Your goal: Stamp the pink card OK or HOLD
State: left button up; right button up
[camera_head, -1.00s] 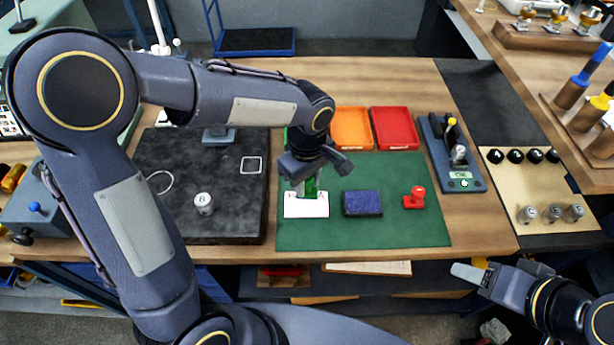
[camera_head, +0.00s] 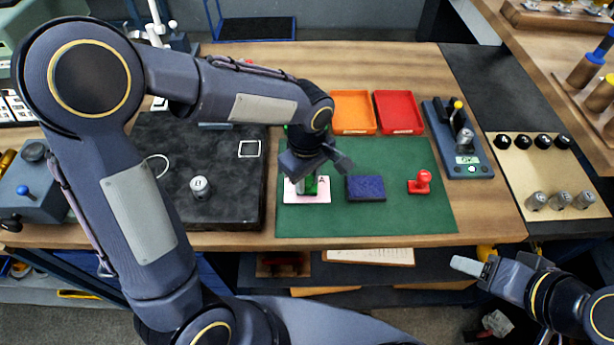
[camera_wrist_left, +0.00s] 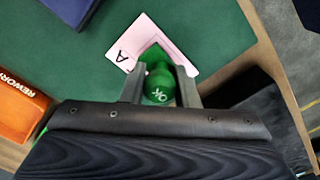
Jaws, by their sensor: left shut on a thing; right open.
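The pink card (camera_head: 297,213) lies on the green mat (camera_head: 400,220) near its left end, with a letter A on it. It also shows in the wrist view (camera_wrist_left: 181,46). My left gripper (camera_head: 306,186) is shut on the green stamp (camera_wrist_left: 158,88), whose knob reads OK. The stamp is over the card, its base overlapping it; I cannot tell whether it touches. The dark blue pad (camera_head: 365,188) lies right of the card. The red stamp (camera_head: 421,183) stands further right on the mat. My right gripper (camera_head: 476,267) is open and empty before the table's front edge.
An orange tray (camera_head: 353,113) and a red tray (camera_head: 399,113) stand behind the mat; a green one is mostly hidden by my left arm. A black slab (camera_head: 235,205) lies left of the mat. A blue-grey device (camera_head: 456,140) stands to the right.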

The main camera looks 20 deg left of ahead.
pick_arm(q)
jog(key=shift+f+b, duration=0.6)
jog(key=shift+b, duration=0.05)
dwell(1.8)
jog(key=shift+r+p, duration=2.6)
jog(key=shift+r, duration=1)
